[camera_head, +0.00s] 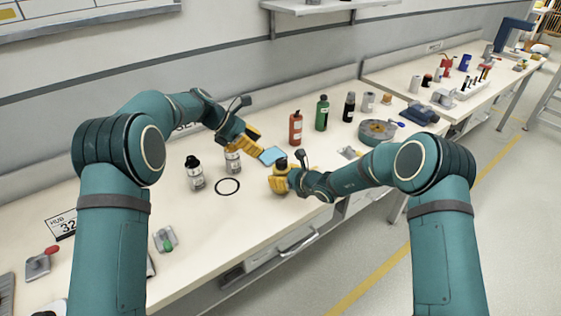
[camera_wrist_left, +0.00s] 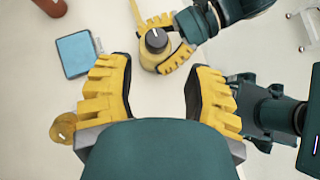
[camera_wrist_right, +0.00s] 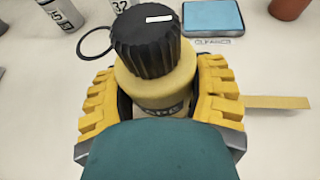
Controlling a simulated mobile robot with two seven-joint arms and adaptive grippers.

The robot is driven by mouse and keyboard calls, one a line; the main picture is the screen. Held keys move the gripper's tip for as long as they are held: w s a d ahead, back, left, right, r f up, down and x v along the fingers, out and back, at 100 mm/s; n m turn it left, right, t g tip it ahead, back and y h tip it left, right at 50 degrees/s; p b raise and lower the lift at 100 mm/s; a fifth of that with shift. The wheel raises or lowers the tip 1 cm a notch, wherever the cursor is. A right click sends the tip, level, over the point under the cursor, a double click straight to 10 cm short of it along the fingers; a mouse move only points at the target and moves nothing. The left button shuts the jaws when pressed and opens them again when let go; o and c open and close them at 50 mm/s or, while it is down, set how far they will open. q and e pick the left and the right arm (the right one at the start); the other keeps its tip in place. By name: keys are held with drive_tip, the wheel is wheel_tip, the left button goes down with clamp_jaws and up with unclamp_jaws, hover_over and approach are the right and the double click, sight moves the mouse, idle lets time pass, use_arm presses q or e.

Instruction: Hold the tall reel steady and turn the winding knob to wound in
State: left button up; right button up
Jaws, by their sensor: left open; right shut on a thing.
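The tall reel is a tan cylinder with a black ribbed knob on top. In the right wrist view the reel body (camera_wrist_right: 168,85) stands upright between my fingers, with the winding knob (camera_wrist_right: 145,45) above them. A white mark shows on the knob. A tan strip (camera_wrist_right: 278,102) lies out to the right. My right gripper (camera_head: 282,180) is shut on the reel body, hiding much of it. My left gripper (camera_head: 245,140) is open and empty, above and apart from the reel. In the left wrist view the knob (camera_wrist_left: 156,40) shows beyond its open fingers.
A black ring (camera_head: 228,186), two labelled bottles and a blue pad (camera_head: 272,156) lie near the reel. The bench front edge is close to my right arm.

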sight(280, 160)
use_arm(q)
drive_tip(key=x, duration=1.1)
drive_tip(key=shift+w+a+f, duration=0.15)
drive_tip(key=shift+a, duration=0.1)
clamp_jaws()
